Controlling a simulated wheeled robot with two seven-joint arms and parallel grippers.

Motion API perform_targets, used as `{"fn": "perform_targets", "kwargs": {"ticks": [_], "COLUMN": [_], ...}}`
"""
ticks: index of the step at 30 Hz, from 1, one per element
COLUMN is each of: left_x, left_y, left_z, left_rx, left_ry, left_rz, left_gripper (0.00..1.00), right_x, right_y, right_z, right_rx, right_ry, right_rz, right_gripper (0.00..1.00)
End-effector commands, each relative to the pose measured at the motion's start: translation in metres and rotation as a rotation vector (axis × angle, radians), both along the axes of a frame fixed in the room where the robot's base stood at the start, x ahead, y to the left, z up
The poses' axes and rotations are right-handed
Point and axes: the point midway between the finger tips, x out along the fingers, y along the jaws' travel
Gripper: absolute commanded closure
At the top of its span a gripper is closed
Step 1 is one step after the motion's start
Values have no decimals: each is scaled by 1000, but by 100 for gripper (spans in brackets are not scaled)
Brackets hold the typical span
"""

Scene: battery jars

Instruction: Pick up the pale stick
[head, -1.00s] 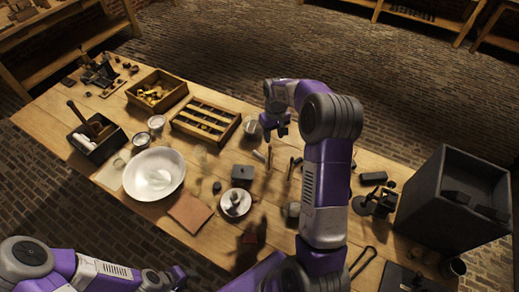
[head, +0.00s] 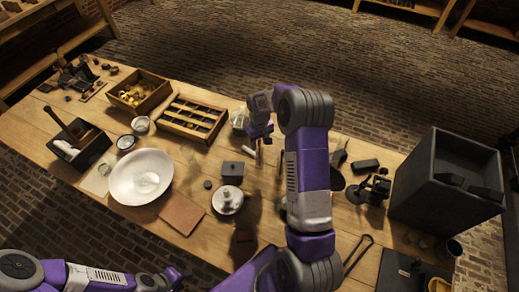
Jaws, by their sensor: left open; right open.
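A small pale stick (head: 258,154) stands or leans on the wooden table near its middle, just below my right gripper; I cannot tell its exact tilt. My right gripper (head: 262,139) is open and hangs over the table close to the stick's upper end. At this size I cannot tell whether the fingers touch it. My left gripper (head: 182,274) is open and empty, low in the head view near the table's front edge, far from the stick.
A glass jar (head: 240,120) stands left of my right gripper. A dark block (head: 232,170) and a small dish (head: 227,200) are in front. A compartmented wooden tray (head: 190,133) and a white bowl (head: 140,178) lie left. A large dark box (head: 440,180) stands right.

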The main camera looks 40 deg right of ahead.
Motion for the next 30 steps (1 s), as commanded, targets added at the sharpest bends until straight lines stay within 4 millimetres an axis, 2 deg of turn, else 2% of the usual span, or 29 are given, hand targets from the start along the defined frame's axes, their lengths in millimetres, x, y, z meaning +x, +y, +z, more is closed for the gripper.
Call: {"fn": "perform_targets", "kwargs": {"ticks": [3,12,23,30], "left_x": [0,0,0,0], "left_y": [0,0,0,0], "left_z": [0,0,0,0], "left_rx": [0,0,0,0], "left_ry": [0,0,0,0], "left_rz": [0,0,0,0], "left_gripper": [57,57,57,57], "right_x": [0,0,0,1], "right_y": [0,0,0,0], "right_z": [0,0,2,22], "right_rx": [0,0,0,-1], "right_ry": [0,0,-1,-4], "right_rz": [0,0,-1,-1], "right_gripper": [56,100,100,100]}}
